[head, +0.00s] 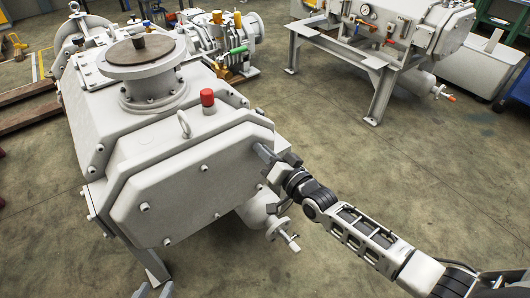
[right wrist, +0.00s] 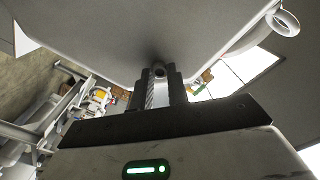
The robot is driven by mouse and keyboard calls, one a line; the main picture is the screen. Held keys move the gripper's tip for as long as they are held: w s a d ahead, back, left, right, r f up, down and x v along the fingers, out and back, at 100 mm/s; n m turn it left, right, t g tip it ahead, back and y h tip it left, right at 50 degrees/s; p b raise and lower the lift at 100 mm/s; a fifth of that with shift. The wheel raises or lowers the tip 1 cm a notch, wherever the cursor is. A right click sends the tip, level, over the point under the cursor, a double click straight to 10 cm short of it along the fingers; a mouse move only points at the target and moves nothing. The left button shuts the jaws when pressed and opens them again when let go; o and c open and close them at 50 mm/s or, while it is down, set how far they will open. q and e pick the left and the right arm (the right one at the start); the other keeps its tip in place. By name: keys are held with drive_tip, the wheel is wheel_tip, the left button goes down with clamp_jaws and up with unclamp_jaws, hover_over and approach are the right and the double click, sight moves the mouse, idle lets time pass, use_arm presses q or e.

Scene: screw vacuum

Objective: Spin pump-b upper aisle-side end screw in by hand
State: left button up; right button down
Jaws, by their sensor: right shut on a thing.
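A large pale grey pump (head: 185,190) fills the left of the head view, its flat end plate facing me with several small screws around it. My right gripper (head: 264,154) is at the plate's upper right corner. In the right wrist view its two fingers (right wrist: 161,85) are shut around a small dark screw (right wrist: 160,71) against the pump's pale face (right wrist: 150,25). The fingers hide most of the screw, so its depth cannot be told.
A red-capped fitting (head: 207,98) and a lifting ring (head: 184,124) stand on the pump's top. A valve handle (head: 291,242) sticks out below the plate. A second pump on a grey frame (head: 380,90) stands at the back right. The floor between is clear.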

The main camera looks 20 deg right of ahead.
drive_tip(key=shift+s+f+m, duration=0.1)
drive_tip(key=shift+f+m, duration=0.1)
drive_tip(key=shift+m, duration=0.2)
drive_tip(key=c, duration=1.3)
unclamp_jaws()
drive_tip(key=shift+r, duration=0.1)
drive_tip(key=shift+c, duration=0.2)
drive_tip(key=v, duration=1.6)
drive_tip(key=s+a+f+n+g+h, duration=0.3)
drive_tip(key=s+a+f+n+g, duration=0.2)
drive_tip(key=s, duration=0.4)
drive_tip(key=shift+s+a+f+n+g, duration=0.25)
drive_tip(key=shift+a+n+g, duration=0.35)
drive_tip(key=shift+a+n, duration=0.55)
